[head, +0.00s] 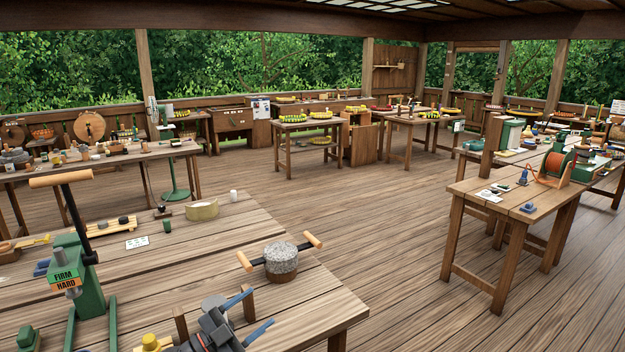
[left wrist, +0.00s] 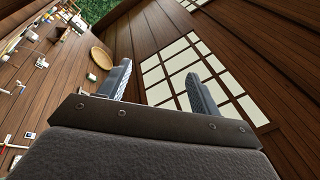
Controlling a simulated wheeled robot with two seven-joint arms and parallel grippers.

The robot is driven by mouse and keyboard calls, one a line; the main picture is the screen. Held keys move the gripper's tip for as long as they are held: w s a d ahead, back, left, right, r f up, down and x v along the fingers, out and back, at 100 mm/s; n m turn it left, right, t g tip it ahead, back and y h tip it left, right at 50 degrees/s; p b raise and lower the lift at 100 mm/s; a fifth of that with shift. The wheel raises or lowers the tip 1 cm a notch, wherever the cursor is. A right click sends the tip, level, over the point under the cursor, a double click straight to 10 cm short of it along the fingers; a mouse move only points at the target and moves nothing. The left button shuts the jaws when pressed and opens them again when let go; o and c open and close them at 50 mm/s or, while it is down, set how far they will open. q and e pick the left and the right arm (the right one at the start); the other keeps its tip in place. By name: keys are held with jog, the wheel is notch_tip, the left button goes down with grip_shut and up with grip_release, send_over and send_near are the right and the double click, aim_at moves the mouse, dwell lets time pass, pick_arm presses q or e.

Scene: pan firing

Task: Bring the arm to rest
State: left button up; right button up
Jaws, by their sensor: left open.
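My left gripper (head: 261,307) is at the bottom of the head view, over the near workbench (head: 190,265). Its two blue-grey fingers are spread apart with nothing between them. In the left wrist view the same open fingers (left wrist: 158,70) point up toward the roof and its pale skylight panels. A speckled grey round stone piece (head: 281,256) with two wooden-ended handles stands on the bench just beyond the gripper, apart from it in the picture. My right gripper is not in view.
A green press (head: 88,285) with a FIRM/HARD label and a long lever stands at the left. Another table (head: 515,205) stands right. The floor (head: 400,260) between is clear.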

pick_arm(q)
jog(key=s+a+f+n+t+y, duration=0.1)
jog(key=s+a+f+n+y, duration=0.3)
jog(key=a+f+n+y, duration=0.4)
jog(key=s+a+f+n+t+y, duration=0.2)
jog(key=s+a+f+n+y, duration=0.25)
jog(key=f+n+y, duration=0.45)
jog(key=s+d+f+g, duration=0.1)
jog(key=s+f+g, duration=0.3)
jog(key=s, duration=0.4)
jog(key=s+d+f+g, duration=0.2)
jog(key=s+f+g, duration=0.15)
jog(key=s, duration=0.45)
jog(key=s+d+f+g, duration=0.1)
jog(key=s+f+g, duration=0.2)
jog(key=s+g, duration=0.3)
notch_tip(320, 180, down, 36)
jog(key=s+d, duration=0.2)
jog(key=s+f, duration=0.5)
jog(key=f, duration=0.6)
jog(key=shift+d+f, duration=0.15)
jog(key=shift+f, duration=0.15)
jog(key=shift+s+g, duration=0.1)
jog(key=shift+g, duration=0.15)
